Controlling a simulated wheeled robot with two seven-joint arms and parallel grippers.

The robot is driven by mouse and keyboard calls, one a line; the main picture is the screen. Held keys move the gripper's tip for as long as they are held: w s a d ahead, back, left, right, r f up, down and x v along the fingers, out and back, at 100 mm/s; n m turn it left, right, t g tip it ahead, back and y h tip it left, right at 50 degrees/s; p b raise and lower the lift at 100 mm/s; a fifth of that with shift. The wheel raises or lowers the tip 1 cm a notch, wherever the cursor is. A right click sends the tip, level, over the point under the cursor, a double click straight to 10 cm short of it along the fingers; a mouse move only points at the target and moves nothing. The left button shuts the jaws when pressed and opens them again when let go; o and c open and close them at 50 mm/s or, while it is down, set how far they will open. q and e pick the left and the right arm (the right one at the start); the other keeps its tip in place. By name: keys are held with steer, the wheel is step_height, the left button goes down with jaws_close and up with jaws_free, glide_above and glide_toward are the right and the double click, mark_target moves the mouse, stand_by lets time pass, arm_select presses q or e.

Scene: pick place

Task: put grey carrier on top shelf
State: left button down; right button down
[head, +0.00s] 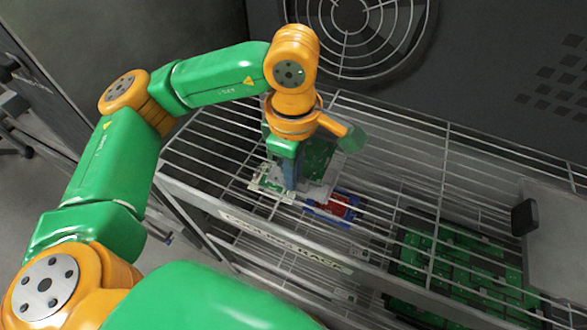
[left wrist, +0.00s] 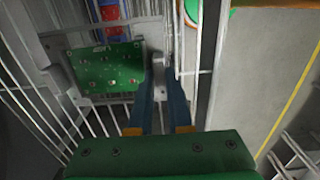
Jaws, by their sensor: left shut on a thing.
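The grey carrier (head: 315,192) is a flat light-grey frame with a green circuit board in it. It is at the wire rack's top shelf (head: 222,140), partly hidden behind my left gripper. In the left wrist view the carrier (left wrist: 58,76) shows at upper left, with its board facing the camera and shelf wires around it. My left gripper (head: 290,185) points down over the shelf, and its blue fingers (left wrist: 162,72) are shut on the carrier's edge. I cannot tell whether the carrier touches the wires. My right gripper is not in view.
A red and blue item (head: 338,206) lies close beside the carrier; its level is unclear. Green boards (head: 450,262) sit lower right, under wires. A grey box-like thing (head: 560,240) stands at the right. A dark panel with a round fan grille (head: 362,30) rises behind.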

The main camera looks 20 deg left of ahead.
arm_select(q)
steer(key=c, duration=0.8)
jaws_free()
steer(key=shift+c, duration=0.2)
steer(key=shift+r+p, duration=0.35)
steer(key=shift+p, duration=0.05)
step_height(320, 180, up, 12)
steer(key=p, duration=0.1)
steer(key=shift+f, duration=0.2)
